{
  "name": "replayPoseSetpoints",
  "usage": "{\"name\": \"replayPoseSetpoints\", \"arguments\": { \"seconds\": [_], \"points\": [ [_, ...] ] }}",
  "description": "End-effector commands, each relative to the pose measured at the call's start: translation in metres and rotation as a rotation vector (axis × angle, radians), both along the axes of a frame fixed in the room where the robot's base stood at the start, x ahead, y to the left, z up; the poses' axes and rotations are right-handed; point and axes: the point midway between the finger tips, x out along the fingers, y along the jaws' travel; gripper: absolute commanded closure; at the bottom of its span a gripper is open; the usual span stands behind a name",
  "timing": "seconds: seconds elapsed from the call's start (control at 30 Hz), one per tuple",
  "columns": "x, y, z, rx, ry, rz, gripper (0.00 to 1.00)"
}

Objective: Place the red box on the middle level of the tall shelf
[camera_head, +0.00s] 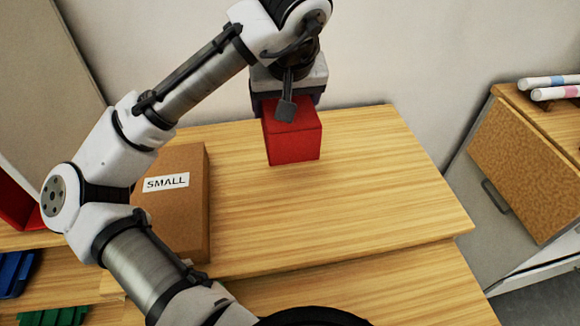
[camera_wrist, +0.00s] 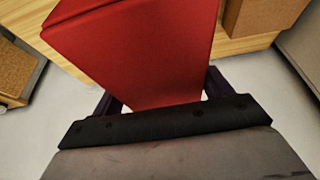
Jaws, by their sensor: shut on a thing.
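The red box (camera_head: 292,143) is in my gripper (camera_head: 290,100) at the back middle of the wooden table in the head view. The gripper points down and is shut on the box's upper part. The red box (camera_wrist: 140,45) fills the upper middle of the wrist view. I cannot tell whether its underside touches the tabletop or hangs a little above it. No tall shelf can be made out for certain; a tall grey-beige panel (camera_head: 30,80) stands at the far left.
A brown cardboard box (camera_head: 180,215) labelled SMALL stands left on the wooden table (camera_head: 370,200). Blue (camera_head: 14,272) and green (camera_head: 55,315) items lie at lower left. A cabinet (camera_head: 525,165) with rolled papers (camera_head: 555,92) on top stands right. The table's right half is clear.

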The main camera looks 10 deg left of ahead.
Motion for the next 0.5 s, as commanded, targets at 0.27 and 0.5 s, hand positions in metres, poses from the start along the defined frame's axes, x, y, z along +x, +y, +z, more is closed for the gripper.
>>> {"name": "replayPoseSetpoints", "arguments": {
  "seconds": [0.27,0.5],
  "points": [
    [-0.001,0.000,-0.068,-0.006,0.004,-0.001,0.47],
    [-0.001,0.000,-0.126,-0.001,0.003,0.002,0.47]
  ]
}}
